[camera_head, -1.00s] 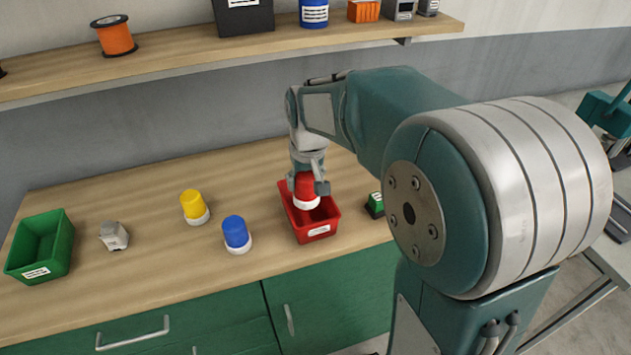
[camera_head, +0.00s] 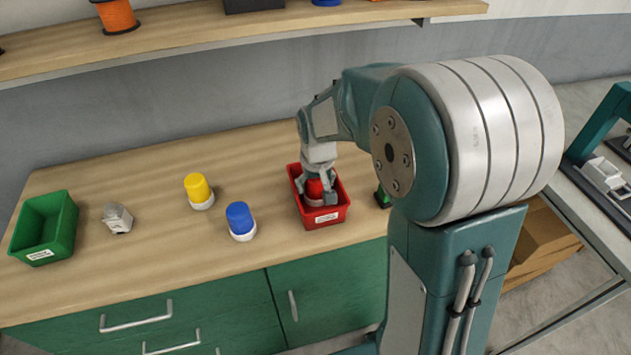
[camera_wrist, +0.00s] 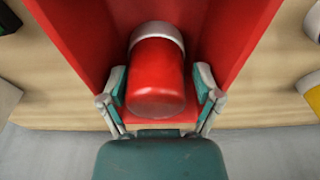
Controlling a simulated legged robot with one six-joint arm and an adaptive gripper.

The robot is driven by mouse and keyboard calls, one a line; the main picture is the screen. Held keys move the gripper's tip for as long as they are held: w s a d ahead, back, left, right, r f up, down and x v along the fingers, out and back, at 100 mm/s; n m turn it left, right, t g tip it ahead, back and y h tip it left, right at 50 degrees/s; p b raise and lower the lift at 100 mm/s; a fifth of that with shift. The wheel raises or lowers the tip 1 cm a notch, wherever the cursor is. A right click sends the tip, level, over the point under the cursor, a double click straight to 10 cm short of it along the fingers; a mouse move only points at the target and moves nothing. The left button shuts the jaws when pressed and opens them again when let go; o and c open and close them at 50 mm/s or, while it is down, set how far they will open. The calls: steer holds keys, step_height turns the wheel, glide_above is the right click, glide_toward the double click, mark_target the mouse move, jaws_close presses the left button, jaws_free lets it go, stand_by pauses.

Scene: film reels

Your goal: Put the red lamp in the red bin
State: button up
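The red lamp (camera_wrist: 156,80), a red dome on a white base, is inside the red bin (camera_head: 319,220). The lamp also shows in the head view (camera_head: 314,189), partly covered by my fingers. My gripper (camera_head: 316,190) reaches down into the bin. In the wrist view my gripper (camera_wrist: 161,90) has one finger on each side of the dome. A gap shows at the right finger, and the left finger is very close to the dome. The fingers look open around the lamp. The underside of its base is hidden.
A blue lamp (camera_head: 240,218) and a yellow lamp (camera_head: 198,188) stand left of the red bin. Further left are a small grey object (camera_head: 117,217) and an empty green bin (camera_head: 45,230). A green object (camera_head: 382,197) sits close right of the red bin. A shelf (camera_head: 190,42) runs above.

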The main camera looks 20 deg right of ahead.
mark_target(314, 196)
steer(key=shift+a+r, duration=0.1)
steer(key=shift+a, duration=0.5)
steer(key=shift+d+r, duration=0.15)
steer(key=shift+r, duration=0.05)
step_height(314, 196, up, 12)
steer(key=s+f, duration=0.1)
steer(key=s, duration=0.1)
steer(key=s+r+t, duration=0.3)
steer(key=s+t, duration=0.1)
steer(key=s, duration=1.5)
steer(key=shift+d, duration=0.2)
steer(key=shift+s+d, duration=0.1)
